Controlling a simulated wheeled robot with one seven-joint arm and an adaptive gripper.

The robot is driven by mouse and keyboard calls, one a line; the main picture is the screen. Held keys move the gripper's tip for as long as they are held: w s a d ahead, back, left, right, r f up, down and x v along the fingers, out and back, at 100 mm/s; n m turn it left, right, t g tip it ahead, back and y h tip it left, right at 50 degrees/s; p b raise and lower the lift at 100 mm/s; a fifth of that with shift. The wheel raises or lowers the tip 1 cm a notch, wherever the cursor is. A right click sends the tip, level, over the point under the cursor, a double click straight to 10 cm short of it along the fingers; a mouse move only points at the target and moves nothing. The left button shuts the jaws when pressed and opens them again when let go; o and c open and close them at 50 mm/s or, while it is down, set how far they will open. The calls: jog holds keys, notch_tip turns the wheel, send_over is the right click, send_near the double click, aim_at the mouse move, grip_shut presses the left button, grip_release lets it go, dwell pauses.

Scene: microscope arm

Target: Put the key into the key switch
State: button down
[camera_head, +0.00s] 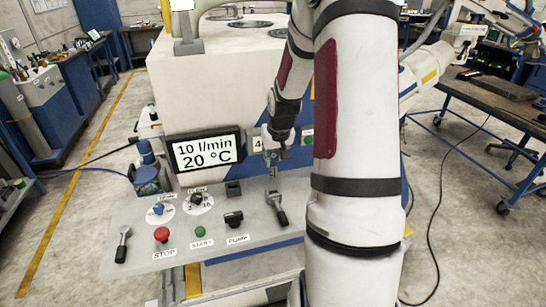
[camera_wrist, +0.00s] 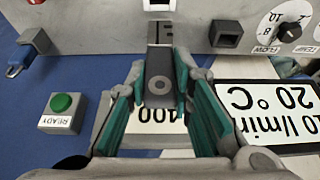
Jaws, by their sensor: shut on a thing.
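My gripper (camera_head: 272,140) is above the right part of the grey control panel (camera_head: 135,208). In the wrist view, my gripper (camera_wrist: 155,95) has its teal-padded fingers closed around a dark grey key (camera_wrist: 161,70), with a round mark on its head and a notched far end. The key points towards the panel, and I cannot tell whether its tip touches it. A dark square socket (camera_head: 233,188), apparently the key switch, lies left of my gripper on the panel. It also shows in the wrist view (camera_wrist: 227,36), up and right of the key, apart from it.
A lever (camera_head: 277,207) stands on the panel just in front of my gripper. A display (camera_head: 205,150), dial knobs (camera_head: 197,199), a red button (camera_head: 161,235) and a black pump switch (camera_head: 233,219) lie further left. A green ready button (camera_wrist: 62,103) is beside my gripper in the wrist view.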

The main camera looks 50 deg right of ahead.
aim_at(274, 168)
jog(key=shift+f+b, duration=0.6)
jog(key=shift+f, duration=2.3)
jog(key=shift+p, duration=0.4)
jog(key=shift+f+b, duration=0.45)
jog(key=shift+f, duration=1.8)
jog(key=c, duration=1.3)
grip_release()
jog(key=shift+c, duration=0.2)
jog(key=v, duration=1.2)
